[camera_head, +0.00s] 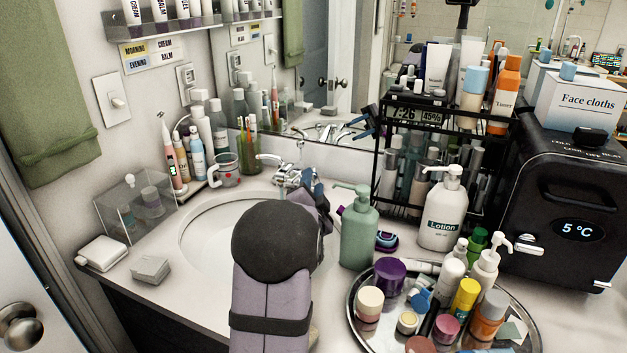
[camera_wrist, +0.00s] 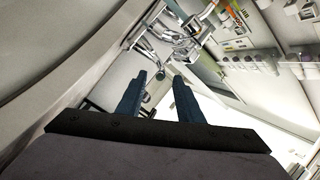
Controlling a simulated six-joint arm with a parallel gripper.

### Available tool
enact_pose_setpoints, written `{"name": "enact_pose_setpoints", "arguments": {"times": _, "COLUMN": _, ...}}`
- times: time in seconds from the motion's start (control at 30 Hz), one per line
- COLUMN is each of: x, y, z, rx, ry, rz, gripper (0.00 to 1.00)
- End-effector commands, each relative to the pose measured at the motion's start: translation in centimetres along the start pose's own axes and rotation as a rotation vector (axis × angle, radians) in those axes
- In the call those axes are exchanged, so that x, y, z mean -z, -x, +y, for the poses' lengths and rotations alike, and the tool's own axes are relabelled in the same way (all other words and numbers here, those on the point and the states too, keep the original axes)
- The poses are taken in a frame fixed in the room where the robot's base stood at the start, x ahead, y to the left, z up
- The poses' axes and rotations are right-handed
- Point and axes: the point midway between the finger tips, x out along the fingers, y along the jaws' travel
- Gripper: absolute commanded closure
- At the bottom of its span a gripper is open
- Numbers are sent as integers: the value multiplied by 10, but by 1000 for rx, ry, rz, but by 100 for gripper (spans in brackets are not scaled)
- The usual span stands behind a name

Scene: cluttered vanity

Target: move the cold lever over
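The chrome tap (camera_head: 290,172) stands at the back of the white basin (camera_head: 190,240), below the mirror. One lever arm (camera_head: 268,158) shows on its left; its right side is partly hidden by my gripper (camera_head: 316,192), so I cannot make out the cold lever clearly. In the wrist view the tap (camera_wrist: 178,40) lies just beyond my gripper (camera_wrist: 160,76), with its chrome parts spread across the top middle. My two dark blue fingers are apart with nothing between them. I cannot tell whether a fingertip touches the tap.
A green pump bottle (camera_head: 358,232) stands close to the right of my gripper. A crowded round tray (camera_head: 358,325), a lotion bottle (camera_head: 443,222) and a black rack (camera_head: 384,165) are farther right. A mug (camera_head: 226,172) and a cup of brushes (camera_head: 252,152) stand left of the tap.

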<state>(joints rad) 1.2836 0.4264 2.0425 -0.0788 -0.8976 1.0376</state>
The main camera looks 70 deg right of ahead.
Motion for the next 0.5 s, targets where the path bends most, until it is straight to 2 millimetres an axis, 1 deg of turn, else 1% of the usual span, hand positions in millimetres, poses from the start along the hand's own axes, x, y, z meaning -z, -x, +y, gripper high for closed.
{"name": "enact_pose_setpoints", "arguments": {"times": 0.1, "x": 0, "y": 10, "z": 0, "rx": 1, "ry": 0, "rz": 0, "gripper": 67}}
{"name": "enact_pose_setpoints", "arguments": {"times": 0.2, "x": 0, "y": 14, "z": 0, "rx": 1, "ry": 0, "rz": 0, "gripper": 67}}
{"name": "enact_pose_setpoints", "arguments": {"times": 0.5, "x": 0, "y": 15, "z": 0, "rx": 1, "ry": 0, "rz": 0, "gripper": 67}}
